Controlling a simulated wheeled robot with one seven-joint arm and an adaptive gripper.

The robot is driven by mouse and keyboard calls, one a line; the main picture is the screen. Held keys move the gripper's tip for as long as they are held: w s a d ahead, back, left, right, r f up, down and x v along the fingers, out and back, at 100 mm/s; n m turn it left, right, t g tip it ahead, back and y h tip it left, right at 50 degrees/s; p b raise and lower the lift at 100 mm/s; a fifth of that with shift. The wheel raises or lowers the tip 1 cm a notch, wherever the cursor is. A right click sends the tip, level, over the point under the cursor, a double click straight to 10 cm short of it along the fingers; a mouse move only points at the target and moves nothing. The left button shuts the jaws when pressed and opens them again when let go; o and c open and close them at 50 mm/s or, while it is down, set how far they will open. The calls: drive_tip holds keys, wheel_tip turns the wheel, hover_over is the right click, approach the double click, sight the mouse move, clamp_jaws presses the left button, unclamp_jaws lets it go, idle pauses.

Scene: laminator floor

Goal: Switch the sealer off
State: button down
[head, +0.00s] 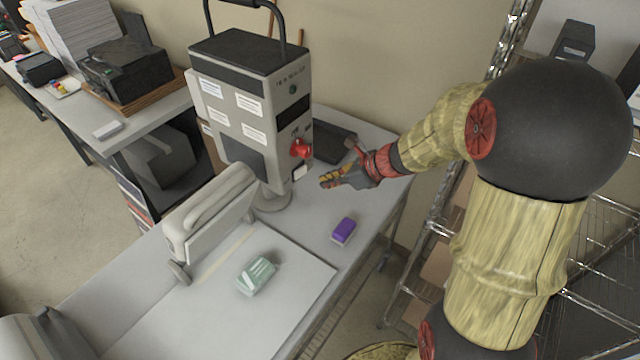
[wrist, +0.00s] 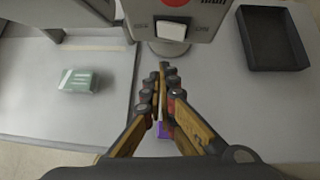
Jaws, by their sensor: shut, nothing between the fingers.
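The sealer (head: 238,108) is a tall grey box with a black top and handle, standing on a round foot on the table. The wrist view shows the white switch (wrist: 172,31) just ahead of my fingertips, with the red knob (wrist: 175,3) cut off at the top edge. Which way the switch is tipped is unclear. My gripper (head: 324,181) is shut and empty, close to the switch with a small gap visible; it also shows centrally (wrist: 165,72).
A black tray (wrist: 272,68) lies right of the sealer's foot. A purple block (head: 343,231) and a pale green box (head: 256,276) lie on the table. A grey padded arm (head: 209,211) stands at the sealer's front. A wire rack (head: 590,240) stands at the right.

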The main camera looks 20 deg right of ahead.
drive_tip(key=shift+a+v, duration=0.15)
drive_tip(key=shift+v, duration=1.2)
drive_tip(key=shift+a+v, duration=0.2)
drive_tip(key=shift+v, duration=1.2)
drive_tip(key=shift+s+r, duration=0.15)
drive_tip(key=shift+s, duration=0.25)
drive_tip(key=shift+w, duration=0.15)
